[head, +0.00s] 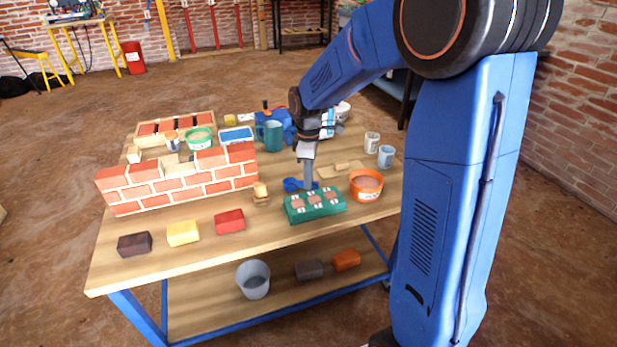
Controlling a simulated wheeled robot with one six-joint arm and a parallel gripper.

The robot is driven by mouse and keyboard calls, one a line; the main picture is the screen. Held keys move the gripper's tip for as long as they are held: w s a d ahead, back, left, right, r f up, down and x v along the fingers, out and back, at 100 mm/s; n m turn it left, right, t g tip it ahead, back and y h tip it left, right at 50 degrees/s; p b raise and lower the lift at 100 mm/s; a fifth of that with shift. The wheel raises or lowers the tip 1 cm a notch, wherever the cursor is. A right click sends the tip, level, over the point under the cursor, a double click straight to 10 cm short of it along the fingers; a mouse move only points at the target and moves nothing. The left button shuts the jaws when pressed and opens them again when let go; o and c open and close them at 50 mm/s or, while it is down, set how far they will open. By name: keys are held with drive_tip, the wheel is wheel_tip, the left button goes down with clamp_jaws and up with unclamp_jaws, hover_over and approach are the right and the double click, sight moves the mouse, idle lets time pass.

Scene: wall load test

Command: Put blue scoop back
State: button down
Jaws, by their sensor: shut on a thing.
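The blue scoop (291,184) is at the middle of the wooden table (190,258), just behind the green tray. My gripper (308,184) points straight down and is shut on the blue scoop at its right part. The fingers hide some of the scoop. I cannot tell whether the scoop touches the tabletop or hangs just above it.
A small brick wall (180,188) stands left. A teal mug (270,136) and blue toolbox stand behind. Loose bricks line the front, with bare wood between.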

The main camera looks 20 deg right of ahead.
drive_tip(key=shift+f, duration=0.1)
drive_tip(key=c, duration=1.3)
unclamp_jaws()
drive_tip(key=shift+o, duration=0.2)
drive_tip(key=shift+r, duration=3.5)
